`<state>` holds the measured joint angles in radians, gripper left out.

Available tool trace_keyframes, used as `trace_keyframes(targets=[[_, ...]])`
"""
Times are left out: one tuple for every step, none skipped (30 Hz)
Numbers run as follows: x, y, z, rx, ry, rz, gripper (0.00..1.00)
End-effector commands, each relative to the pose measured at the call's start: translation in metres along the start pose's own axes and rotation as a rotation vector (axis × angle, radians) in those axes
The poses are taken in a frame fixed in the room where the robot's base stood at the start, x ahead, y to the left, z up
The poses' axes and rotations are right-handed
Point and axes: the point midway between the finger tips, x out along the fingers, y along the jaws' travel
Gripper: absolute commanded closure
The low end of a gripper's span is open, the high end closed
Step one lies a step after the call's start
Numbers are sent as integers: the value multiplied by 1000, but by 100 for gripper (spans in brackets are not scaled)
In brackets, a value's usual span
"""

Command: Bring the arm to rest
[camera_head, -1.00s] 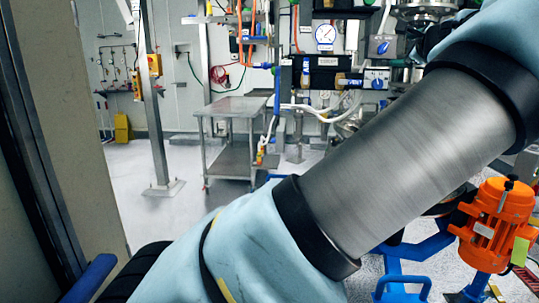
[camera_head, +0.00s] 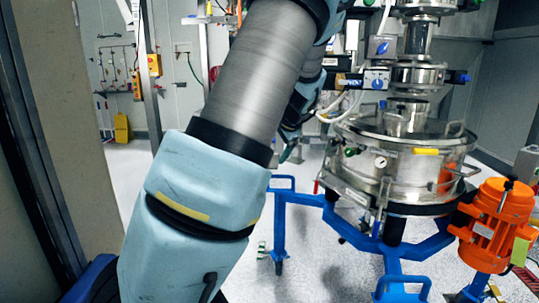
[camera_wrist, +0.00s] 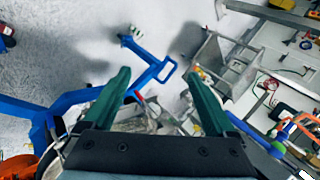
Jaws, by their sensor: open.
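My gripper (camera_wrist: 160,97) shows in the wrist view with two green fingers spread wide apart. It is open and nothing is between the fingers. Beyond and below it lie the pale floor and part of the blue frame. In the head view my arm rises from the bottom left to the top middle, and a second arm stretch shows behind it. A dark green finger tip (camera_head: 287,153) shows beside the arm, left of the steel sifter (camera_head: 405,165). Most of the gripper is hidden behind the arm there.
The round steel sifter stands on a blue frame (camera_head: 400,268) with an orange motor (camera_head: 495,225) at the right. A door post (camera_head: 45,150) stands close at the left. A metal table (camera_wrist: 222,62) shows in the wrist view.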

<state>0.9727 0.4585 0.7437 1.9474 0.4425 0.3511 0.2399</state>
Motion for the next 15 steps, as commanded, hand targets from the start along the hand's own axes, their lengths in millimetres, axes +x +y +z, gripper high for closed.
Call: trace_keyframes(targets=[[6, 11, 30, -87, -27, 64, 9], [7, 19, 44, -136, -40, 100, 9], [8, 30, 62, -201, -58, 146, 9], [7, 39, 75, -248, -71, 179, 9], [5, 48, 87, -294, -84, 210, 9], [2, 59, 102, -354, -101, 250, 9], [-2, 68, 114, -401, -114, 278, 9], [-6, 77, 124, -444, -128, 305, 9], [-12, 88, 138, -500, -145, 339, 9], [-18, 97, 147, -542, -158, 362, 9], [-23, 105, 156, -582, -171, 384, 9], [-30, 116, 168, -634, -188, 410, 9], [-36, 124, 175, -667, -200, 427, 9], [-42, 131, 182, -700, -212, 442, 9], [-48, 140, 191, -741, -228, 459, 9]])
